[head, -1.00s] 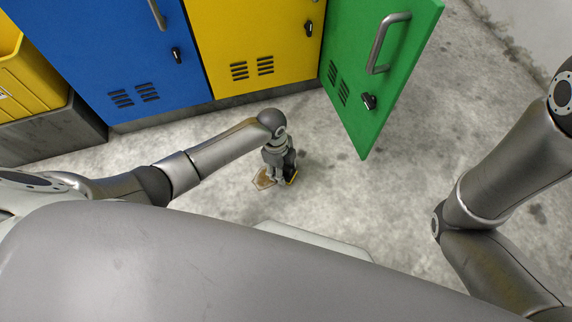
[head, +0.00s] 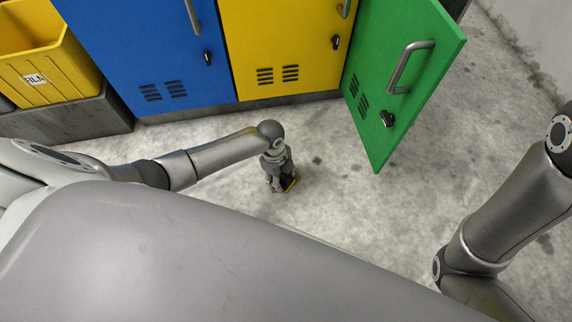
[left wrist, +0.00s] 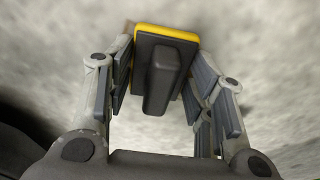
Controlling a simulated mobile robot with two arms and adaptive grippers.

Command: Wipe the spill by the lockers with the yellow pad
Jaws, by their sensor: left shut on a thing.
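My left gripper (head: 279,182) is low over the floor in front of the lockers. It is shut on the yellow pad (head: 291,186), which is at floor level beneath the fingers. In the left wrist view, the pad (left wrist: 180,34) has a yellow rim, a dark backing and a dark grey handle (left wrist: 162,82) between the fingers. No brown spill shows clearly in the head view now; the gripper and pad may cover some floor. My right gripper is out of view; only my right arm shows at the right.
Blue (head: 150,50), yellow (head: 280,45) and green (head: 405,75) locker doors stand along the back. The green door is swung open toward me. A yellow bin (head: 50,75) stands on a grey plinth (head: 75,118) at left. Concrete floor (head: 340,215) is clear right of the gripper.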

